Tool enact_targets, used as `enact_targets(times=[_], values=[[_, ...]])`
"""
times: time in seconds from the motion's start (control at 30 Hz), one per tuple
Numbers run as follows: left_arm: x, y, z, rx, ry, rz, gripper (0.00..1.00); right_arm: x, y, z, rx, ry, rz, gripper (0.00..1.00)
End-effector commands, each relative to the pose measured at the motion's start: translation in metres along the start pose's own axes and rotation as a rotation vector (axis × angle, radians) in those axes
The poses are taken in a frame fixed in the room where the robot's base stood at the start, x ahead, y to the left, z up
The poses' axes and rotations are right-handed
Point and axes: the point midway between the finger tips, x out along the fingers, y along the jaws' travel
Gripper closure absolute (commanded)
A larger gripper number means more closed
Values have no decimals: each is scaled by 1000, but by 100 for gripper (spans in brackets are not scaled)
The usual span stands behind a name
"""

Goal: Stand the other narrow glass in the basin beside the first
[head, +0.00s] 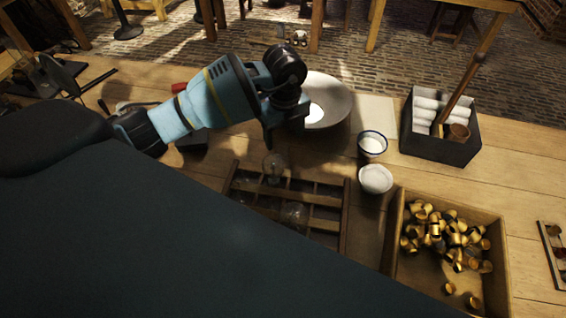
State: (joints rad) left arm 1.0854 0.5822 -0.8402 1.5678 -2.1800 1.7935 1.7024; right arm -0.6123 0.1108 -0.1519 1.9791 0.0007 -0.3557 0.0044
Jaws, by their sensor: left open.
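A wide grey dish (338,104), which looks like the basin, stands on the wooden table at the top middle. A bright patch shows inside it; I cannot tell whether a glass stands there. A clear glass (273,168) stands at the far end of the divided wooden rack (345,215). Another clear rounded glass (293,213) sits nearer in the rack. My left gripper (268,138) is open, pointing down just above and behind the far glass, in front of the dish's left side. Its fingers are small and dark. My right gripper is not in view.
A blue-rimmed cup (372,144) and a white bowl (375,180) stand right of the rack. A wooden tray (399,271) holds many brass caps. A dark box (438,147) holds white rolls. My dark body hides the lower left.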

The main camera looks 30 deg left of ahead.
Motion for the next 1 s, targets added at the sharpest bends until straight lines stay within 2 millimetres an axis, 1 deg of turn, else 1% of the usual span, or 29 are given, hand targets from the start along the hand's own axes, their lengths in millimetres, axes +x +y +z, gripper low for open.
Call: enact_targets(times=[0.27,0.5,0.7,0.77,1.0], values=[[4,0,0,-29,0,1,32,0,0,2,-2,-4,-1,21],[26,1,0,-28,2,4,32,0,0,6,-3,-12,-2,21],[31,1,0,-27,0,2,32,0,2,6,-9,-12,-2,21],[37,2,0,-27,0,2,32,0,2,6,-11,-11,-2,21],[71,3,0,-27,1,4,32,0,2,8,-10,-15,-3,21]])
